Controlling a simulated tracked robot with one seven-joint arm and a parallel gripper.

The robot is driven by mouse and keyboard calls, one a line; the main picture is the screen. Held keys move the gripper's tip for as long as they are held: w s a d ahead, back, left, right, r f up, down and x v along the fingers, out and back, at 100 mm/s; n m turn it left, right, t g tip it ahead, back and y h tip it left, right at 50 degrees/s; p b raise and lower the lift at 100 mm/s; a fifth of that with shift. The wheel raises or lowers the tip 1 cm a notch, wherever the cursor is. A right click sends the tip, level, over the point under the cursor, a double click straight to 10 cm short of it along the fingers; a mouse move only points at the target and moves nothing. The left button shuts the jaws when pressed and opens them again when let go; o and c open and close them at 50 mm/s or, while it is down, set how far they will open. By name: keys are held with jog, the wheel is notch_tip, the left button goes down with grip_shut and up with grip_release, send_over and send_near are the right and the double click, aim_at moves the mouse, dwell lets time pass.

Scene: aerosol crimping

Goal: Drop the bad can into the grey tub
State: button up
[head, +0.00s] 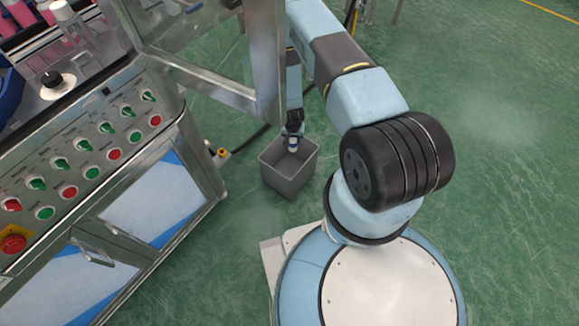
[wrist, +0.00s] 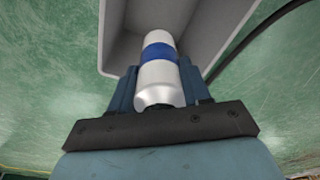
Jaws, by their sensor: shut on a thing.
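The bad can is a white can with a blue band (wrist: 158,75), held in my gripper (wrist: 157,95). In the head view the can (head: 293,145) shows small below my gripper (head: 292,134), over the grey tub. The grey tub (head: 289,184) stands on the green floor beside the machine. It is open at the top, and its visible inside looks empty. In the wrist view the tub (wrist: 205,30) lies beyond the can. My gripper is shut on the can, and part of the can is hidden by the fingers.
A metal machine with a button panel (head: 95,160) stands at the left, and its clear door frame (head: 262,60) reaches close to my arm. A black cable (head: 250,138) runs on the floor behind the tub. The floor to the right is clear.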

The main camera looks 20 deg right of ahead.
jog(key=shift+f, duration=0.65)
jog(key=o, duration=1.1)
jog(key=r, duration=0.4)
jog(key=s+r, duration=0.1)
jog(key=r, duration=0.8)
jog(key=shift+s+a+r, duration=0.25)
jog(key=shift+a+r, duration=0.05)
jog(key=shift+a, duration=0.05)
